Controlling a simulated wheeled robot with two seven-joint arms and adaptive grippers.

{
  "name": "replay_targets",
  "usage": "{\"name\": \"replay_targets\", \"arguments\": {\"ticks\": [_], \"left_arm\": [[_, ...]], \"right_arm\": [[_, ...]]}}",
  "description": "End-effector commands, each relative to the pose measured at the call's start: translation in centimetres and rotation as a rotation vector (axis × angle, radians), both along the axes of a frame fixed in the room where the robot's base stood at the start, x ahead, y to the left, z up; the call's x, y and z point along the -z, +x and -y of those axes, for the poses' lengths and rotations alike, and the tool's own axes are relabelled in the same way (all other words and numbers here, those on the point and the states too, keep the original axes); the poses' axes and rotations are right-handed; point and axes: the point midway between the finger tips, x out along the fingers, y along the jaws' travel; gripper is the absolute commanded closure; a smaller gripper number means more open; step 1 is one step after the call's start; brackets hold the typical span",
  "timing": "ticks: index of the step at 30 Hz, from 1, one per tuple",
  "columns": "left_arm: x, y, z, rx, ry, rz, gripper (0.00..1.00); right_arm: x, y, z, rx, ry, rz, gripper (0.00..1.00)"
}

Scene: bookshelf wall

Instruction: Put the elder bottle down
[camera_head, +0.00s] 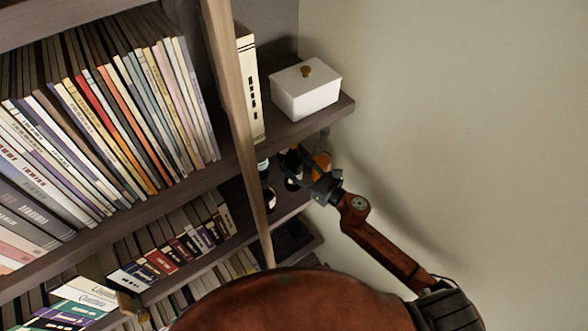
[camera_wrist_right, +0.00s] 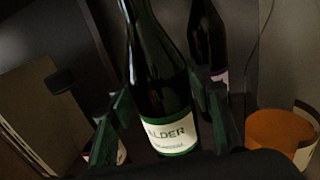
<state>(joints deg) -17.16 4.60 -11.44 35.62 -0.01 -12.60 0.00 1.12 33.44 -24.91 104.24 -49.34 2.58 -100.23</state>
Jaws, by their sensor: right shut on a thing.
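My right gripper (camera_head: 303,176) reaches from the right into the shelf bay below the white box. In the right wrist view my right gripper (camera_wrist_right: 165,108) has its green fingers on both sides of a dark green bottle (camera_wrist_right: 160,72), shut on it. This bottle has a cream label whose letters end in "LDER"; the first letter is unclear. It stands roughly upright in the picture, and its base is hidden, so I cannot tell whether it touches the shelf. In the head view it shows as a dark shape (camera_head: 292,168) at the fingers.
Another dark bottle (camera_wrist_right: 207,40) stands behind, and a labelled one (camera_wrist_right: 104,152) is close on the left. An orange container (camera_wrist_right: 279,131) is close on the right. A white lidded box (camera_head: 305,92) sits on the shelf above. An upright post (camera_head: 238,120) borders the bay.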

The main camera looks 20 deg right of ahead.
Motion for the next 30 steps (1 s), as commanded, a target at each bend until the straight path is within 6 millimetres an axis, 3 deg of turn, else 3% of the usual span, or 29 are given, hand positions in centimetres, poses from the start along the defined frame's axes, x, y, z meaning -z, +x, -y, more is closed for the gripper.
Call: {"name": "replay_targets", "arguments": {"ticks": [1,6,17,18,25,30], "left_arm": [[1.2,-0.1,0.0,0.000,0.000,-0.001,0.39],[2.6,-0.1,0.0,0.000,0.000,-0.001,0.39],[2.6,-0.1,0.0,0.001,0.000,-0.002,0.39],[2.6,-0.1,0.0,0.001,0.000,-0.002,0.39],[2.6,-0.2,0.0,0.001,0.000,-0.003,0.39],[2.6,-0.2,0.0,0.001,0.000,-0.003,0.39]], "right_arm": [[1.5,-0.1,0.0,0.001,0.002,-0.003,1.00],[3.2,-0.1,0.1,0.001,0.001,-0.002,1.00],[3.3,-0.1,0.1,0.001,-0.001,-0.001,1.00],[3.5,-0.1,0.1,0.002,-0.002,-0.005,0.53],[3.5,-0.1,0.1,0.002,-0.002,-0.005,0.37],[3.5,-0.1,0.1,0.002,-0.002,-0.005,0.37]]}}
